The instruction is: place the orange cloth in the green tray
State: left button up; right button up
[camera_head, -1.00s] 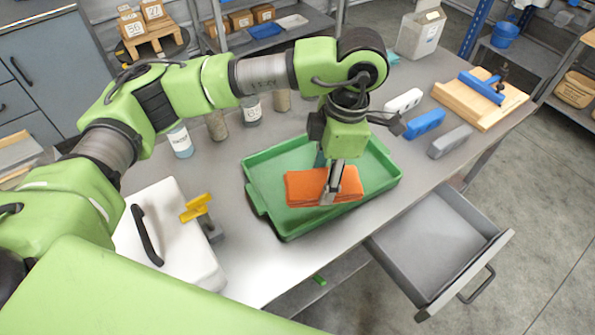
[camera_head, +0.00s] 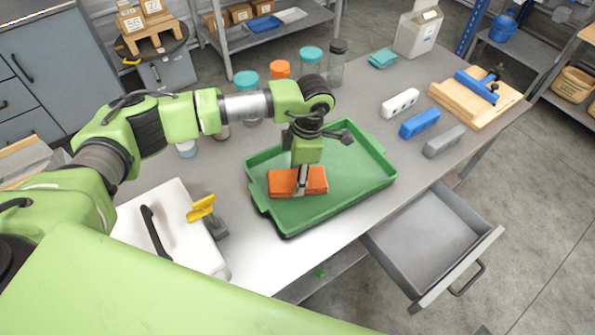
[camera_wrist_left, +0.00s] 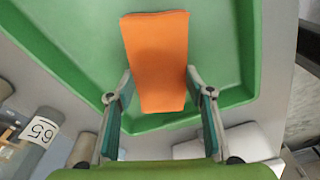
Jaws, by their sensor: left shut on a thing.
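The orange cloth (camera_head: 314,181) is a folded, flat bundle inside the outline of the green tray (camera_head: 346,205), toward the tray's left part. I cannot tell whether it touches the tray floor. My left gripper (camera_head: 300,189) points down and is shut on the cloth, its fingers at either side. In the left wrist view the cloth (camera_wrist_left: 157,60) extends out from between the two fingers (camera_wrist_left: 160,118), with the green tray floor (camera_wrist_left: 85,45) behind it. My right gripper is not in view.
A white case (camera_head: 180,222) with a black handle and a yellow-handled tool (camera_head: 203,210) lie left of the tray. White, blue (camera_head: 420,123) and grey blocks lie to its right. Several lidded jars (camera_head: 311,62) stand behind. An open drawer (camera_head: 425,235) juts out at the front right.

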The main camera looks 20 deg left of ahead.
pick_arm(q)
jog(key=shift+f, duration=0.1)
jog(key=o, duration=1.1)
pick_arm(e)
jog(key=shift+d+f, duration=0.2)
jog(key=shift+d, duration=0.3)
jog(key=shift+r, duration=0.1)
pick_arm(q)
jog(key=shift+r, duration=0.3)
notch_tip(320, 180, up, 12)
jog(key=d+b, duration=0.1)
jog(key=b, duration=0.2)
jog(key=shift+w+d+f, duration=0.2)
jog(key=shift+w, duration=0.1)
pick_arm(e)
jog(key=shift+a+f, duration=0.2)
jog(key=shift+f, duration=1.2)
